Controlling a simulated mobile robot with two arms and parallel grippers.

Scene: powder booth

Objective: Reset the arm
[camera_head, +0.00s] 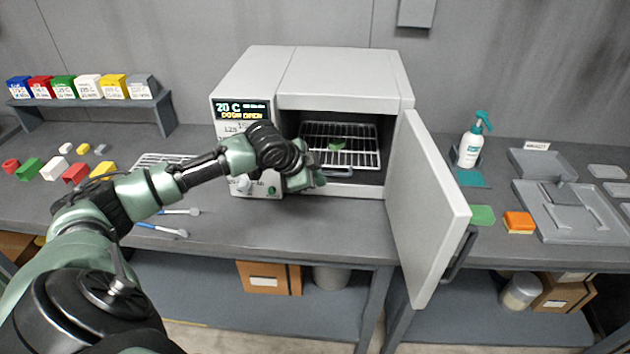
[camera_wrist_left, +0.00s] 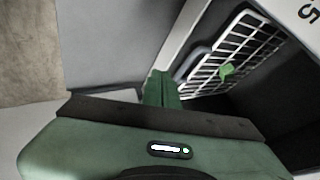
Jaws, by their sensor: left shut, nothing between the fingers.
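My left arm comes in from the left in the head view. Its gripper (camera_head: 312,178) is in front of the oven's (camera_head: 345,65) open mouth, near the lower left of the opening. The gripper's green fingers (camera_wrist_left: 162,90) show together and empty in the left wrist view. Inside the oven a wire rack (camera_head: 355,157) holds a small green piece (camera_head: 337,146); the piece also shows in the left wrist view (camera_wrist_left: 227,70). The oven door (camera_head: 425,205) stands wide open to the right. The display (camera_head: 240,109) reads 20 C and door open. My right gripper is not seen.
Colored powder bins (camera_head: 75,87) stand on a shelf at the left. Several colored blocks (camera_head: 55,169) and two blue-handled tools (camera_head: 163,230) lie on the bench (camera_head: 270,231).

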